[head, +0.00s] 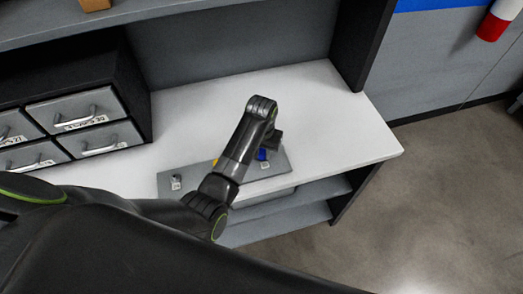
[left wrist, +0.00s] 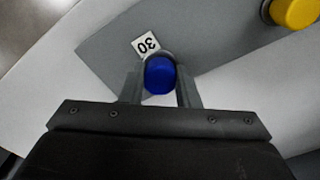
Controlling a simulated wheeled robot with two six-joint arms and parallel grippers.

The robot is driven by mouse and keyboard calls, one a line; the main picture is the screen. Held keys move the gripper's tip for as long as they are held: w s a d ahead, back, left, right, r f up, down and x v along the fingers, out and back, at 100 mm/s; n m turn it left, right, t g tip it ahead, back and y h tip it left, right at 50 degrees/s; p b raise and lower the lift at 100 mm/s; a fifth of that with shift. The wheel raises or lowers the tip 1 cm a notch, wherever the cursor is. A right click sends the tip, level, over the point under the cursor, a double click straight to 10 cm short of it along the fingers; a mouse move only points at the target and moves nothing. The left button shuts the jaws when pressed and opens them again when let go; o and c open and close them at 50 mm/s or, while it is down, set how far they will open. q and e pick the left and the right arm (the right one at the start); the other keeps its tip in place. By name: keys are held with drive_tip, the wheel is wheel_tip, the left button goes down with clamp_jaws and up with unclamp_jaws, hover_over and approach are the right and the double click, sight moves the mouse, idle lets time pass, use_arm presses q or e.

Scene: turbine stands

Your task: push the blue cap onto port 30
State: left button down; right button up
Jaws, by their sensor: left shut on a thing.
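The blue cap (left wrist: 160,75) sits between the two fingers of my left gripper (left wrist: 159,88), which is shut on it, in the left wrist view. The cap is right beside the label "30" (left wrist: 146,44) on the grey plate (left wrist: 105,47), over the spot of port 30. The port itself is hidden under the cap, so I cannot tell how far on it is. In the head view a bit of the blue cap (head: 262,154) shows beside my left gripper (head: 268,148), above the plate's right part (head: 280,167). My right gripper is not in view.
A yellow cap (left wrist: 295,12) is on the plate in the left wrist view. A small label block (head: 176,183) stands at the plate's left end. Grey drawers (head: 75,110) stand on the white table (head: 330,110) at left. The table's right side is clear.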

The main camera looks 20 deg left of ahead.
sight(262, 153)
use_arm(q)
drive_tip(key=shift+s+f, duration=0.35)
drive_tip(key=shift+f, duration=0.15)
drive_tip(key=c, duration=1.4)
unclamp_jaws()
drive_tip(key=o, duration=0.5)
drive_tip(key=shift+w, duration=0.4)
drive_tip(key=shift+o, duration=0.2)
drive_tip(key=shift+r, duration=0.15)
drive_tip(key=shift+r, duration=3.55)
drive_tip(key=shift+s+f, duration=0.1)
